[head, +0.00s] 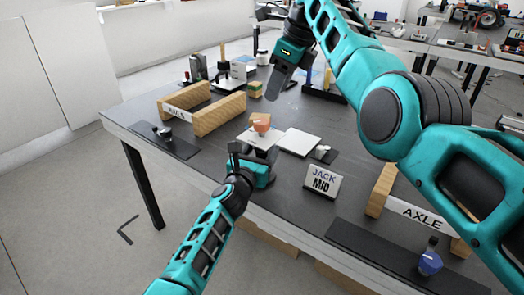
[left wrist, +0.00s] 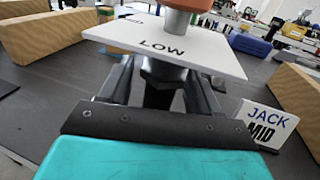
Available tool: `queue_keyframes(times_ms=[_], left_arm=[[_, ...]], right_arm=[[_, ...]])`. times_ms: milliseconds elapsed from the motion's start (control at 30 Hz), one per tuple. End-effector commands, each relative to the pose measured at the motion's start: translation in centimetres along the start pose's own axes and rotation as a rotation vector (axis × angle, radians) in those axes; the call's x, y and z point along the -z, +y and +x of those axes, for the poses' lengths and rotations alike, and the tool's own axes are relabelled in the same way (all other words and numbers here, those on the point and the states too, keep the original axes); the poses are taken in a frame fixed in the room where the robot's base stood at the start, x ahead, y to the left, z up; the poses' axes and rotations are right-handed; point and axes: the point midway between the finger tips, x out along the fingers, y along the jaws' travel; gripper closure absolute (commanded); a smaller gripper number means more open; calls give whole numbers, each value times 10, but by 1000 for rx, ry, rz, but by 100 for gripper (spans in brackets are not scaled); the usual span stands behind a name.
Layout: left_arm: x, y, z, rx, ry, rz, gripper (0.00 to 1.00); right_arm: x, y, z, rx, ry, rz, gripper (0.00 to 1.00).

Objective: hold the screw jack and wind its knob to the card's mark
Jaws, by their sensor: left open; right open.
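The screw jack shows an orange knob (head: 262,123) above a white plate (head: 256,138) in the head view. In the left wrist view the plate (left wrist: 205,52) reads LOW beneath the knob (left wrist: 190,4), and a dark body (left wrist: 160,92) stands under it. My left gripper (head: 246,153) is open, its fingers on either side of that body; contact is not clear. My right gripper (head: 277,88) is open and empty, above the table beyond the jack. The card (head: 323,181) reads JACK MID and stands right of my left gripper. It also shows in the left wrist view (left wrist: 262,125).
Wooden blocks (head: 219,115) with a label stand at the left. A white plate (head: 299,141) and a small white piece (head: 321,152) lie right of the jack. An AXLE holder (head: 381,190) and blue bottle (head: 430,258) are at the right. Bare table (head: 290,205) lies in front.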

Motion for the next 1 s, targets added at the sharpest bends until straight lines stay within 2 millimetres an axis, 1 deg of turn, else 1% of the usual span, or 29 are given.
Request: queue_keyframes(times_ms=[133,433,1000], left_arm=[[1,-2,4,3,0,-4,37],[1,-2,4,3,0,-2,37],[1,-2,4,2,0,-2,92]], right_arm=[[0,0,0,0,0,0,57],[0,0,0,0,0,0,57],[0,0,0,0,0,0,57]])
